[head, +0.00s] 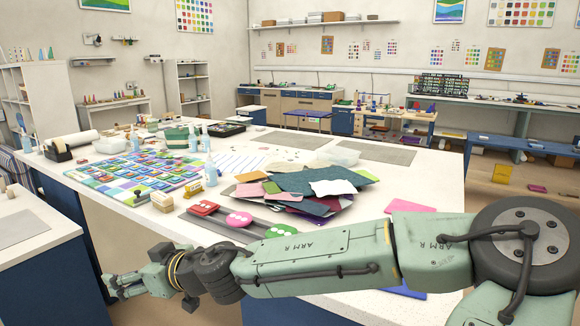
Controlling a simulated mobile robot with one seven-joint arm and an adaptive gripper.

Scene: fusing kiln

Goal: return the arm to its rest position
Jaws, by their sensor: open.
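My arm (320,256) is pale green with dark joints. It stretches from the lower right across the front of the white worktable toward the lower left. My gripper (112,286) is at the lower left, beyond the table's front left edge and over the gap beside it. Its fingers point left, stand apart, and hold nothing that I can see. The arm hides part of the table's front edge.
The white worktable (420,178) holds a heap of coloured sheets (310,186), a colourful tile panel (135,172), bottles (210,172) and a grey rail with red, pink and green pieces (240,219). A second white-topped counter (30,225) stands at left, near my gripper.

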